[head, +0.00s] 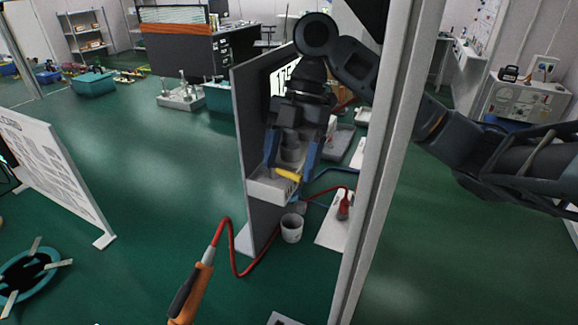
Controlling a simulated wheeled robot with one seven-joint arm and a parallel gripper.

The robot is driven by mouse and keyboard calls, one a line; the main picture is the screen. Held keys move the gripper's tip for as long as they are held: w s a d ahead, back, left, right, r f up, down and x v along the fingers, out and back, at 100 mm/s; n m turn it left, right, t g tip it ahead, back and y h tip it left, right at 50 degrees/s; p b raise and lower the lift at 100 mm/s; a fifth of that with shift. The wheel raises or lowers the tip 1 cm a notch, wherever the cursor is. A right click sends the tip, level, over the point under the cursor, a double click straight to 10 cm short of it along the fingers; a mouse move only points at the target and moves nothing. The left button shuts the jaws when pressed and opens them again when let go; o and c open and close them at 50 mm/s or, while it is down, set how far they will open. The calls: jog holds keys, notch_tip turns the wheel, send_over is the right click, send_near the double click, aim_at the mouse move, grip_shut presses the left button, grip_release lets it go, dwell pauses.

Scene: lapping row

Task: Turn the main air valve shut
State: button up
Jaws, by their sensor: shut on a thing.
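The valve's yellow handle (288,175) shows at the front of a white box-like ledge (272,190) on a grey upright panel (245,150). My gripper (289,168) reaches down over it, with one blue finger at each end of the handle. The fingers are shut on the yellow handle, which lies slightly slanted across the gap. The valve body is mostly hidden behind my gripper and ledge.
A pale post (385,165) stands close in front of my arm. A white board (45,165) stands at left. Green floor (150,170) between is clear.

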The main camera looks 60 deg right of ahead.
jog(key=shift+w+d+n, duration=0.1)
jog(key=shift+d+n, duration=0.05)
jog(key=shift+n, duration=0.45)
jog(key=shift+g, duration=0.3)
jog(key=o, duration=1)
